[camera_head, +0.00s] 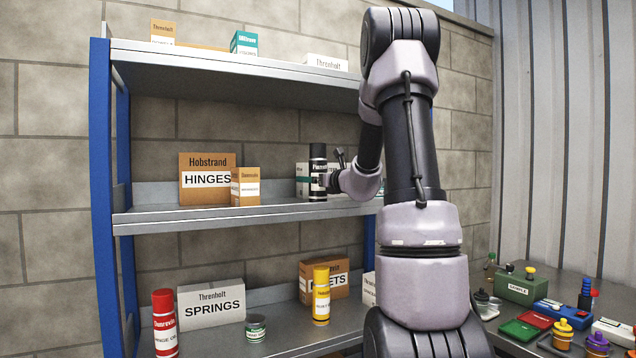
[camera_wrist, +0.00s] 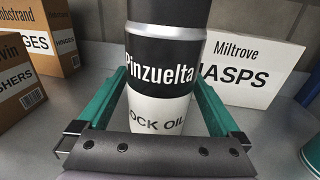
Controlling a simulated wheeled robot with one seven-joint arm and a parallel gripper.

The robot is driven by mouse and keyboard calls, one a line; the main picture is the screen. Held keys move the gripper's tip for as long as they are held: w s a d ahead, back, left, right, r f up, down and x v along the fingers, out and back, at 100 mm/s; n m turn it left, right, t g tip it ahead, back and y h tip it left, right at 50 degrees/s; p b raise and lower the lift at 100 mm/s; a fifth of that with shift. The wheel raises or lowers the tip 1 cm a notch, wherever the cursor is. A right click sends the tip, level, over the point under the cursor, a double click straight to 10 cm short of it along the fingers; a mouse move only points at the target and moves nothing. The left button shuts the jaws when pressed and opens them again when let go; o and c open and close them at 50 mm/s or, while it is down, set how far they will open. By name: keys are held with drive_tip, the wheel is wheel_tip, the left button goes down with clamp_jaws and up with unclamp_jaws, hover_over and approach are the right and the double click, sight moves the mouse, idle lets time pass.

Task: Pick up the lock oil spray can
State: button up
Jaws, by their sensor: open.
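The lock oil spray can (camera_head: 318,172) is black and white and stands upright on the middle shelf. In the wrist view the can (camera_wrist: 160,75) reads "Pinzuelta" and "OCK OIL", and its top is cut off by the frame. My gripper (camera_wrist: 166,100) has its two green fingers spread on either side of the can's lower part, with the can between them. I cannot tell whether a finger touches it. In the head view my gripper (camera_head: 326,182) is at the can, mostly hidden by my wrist.
A white HASPS box (camera_wrist: 245,72) stands behind the can to the right. A HINGES box (camera_head: 206,178) and a smaller box (camera_head: 245,187) stand to the left. A green tin (camera_wrist: 312,150) is at the right edge. The upper shelf (camera_head: 230,64) lies above.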

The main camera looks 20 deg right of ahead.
drive_tip(key=shift+w+a, duration=0.1)
drive_tip(key=shift+w, duration=0.3)
clamp_jaws()
